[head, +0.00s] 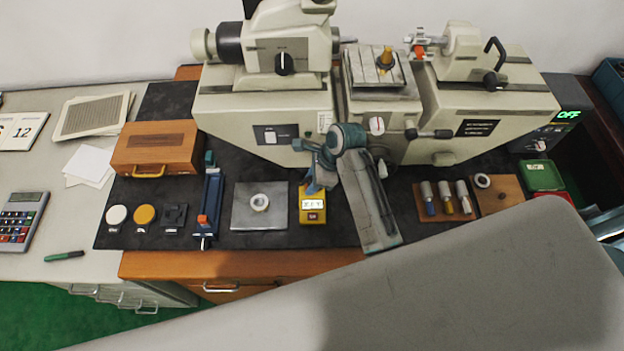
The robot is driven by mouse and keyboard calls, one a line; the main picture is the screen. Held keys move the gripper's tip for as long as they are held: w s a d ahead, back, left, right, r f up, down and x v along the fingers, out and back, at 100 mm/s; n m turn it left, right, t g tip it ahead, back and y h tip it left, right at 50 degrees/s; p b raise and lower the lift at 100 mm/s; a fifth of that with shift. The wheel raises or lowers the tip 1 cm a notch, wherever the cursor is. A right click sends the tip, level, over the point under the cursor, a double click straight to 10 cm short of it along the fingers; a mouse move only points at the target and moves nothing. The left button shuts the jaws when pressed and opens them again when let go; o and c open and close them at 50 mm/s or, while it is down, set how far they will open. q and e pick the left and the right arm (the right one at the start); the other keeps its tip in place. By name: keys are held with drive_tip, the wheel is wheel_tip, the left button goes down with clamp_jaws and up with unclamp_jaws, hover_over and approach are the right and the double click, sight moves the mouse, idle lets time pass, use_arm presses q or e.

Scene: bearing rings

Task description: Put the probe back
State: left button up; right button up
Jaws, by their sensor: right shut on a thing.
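My right gripper (316,181) reaches down at the top end of a small yellow meter (312,216) with a white display and a red button. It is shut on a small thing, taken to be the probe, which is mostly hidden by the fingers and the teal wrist. Whether the probe touches the meter or sits in it cannot be told. The meter lies on the dark mat (270,240) near the front edge of the bench. My left gripper is not in view.
Left of the meter are a grey plate (240,220) with a ring (260,202), a blue tool (210,200) and a wooden case (156,148). Right are several small cylinders (446,197) on a wooden block. A large beige machine (250,105) stands behind.

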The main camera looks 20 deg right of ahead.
drive_tip(key=shift+f, duration=0.25)
drive_tip(key=o, duration=1.1)
drive_tip(key=shift+o, duration=0.2)
drive_tip(key=shift+r, duration=4.25)
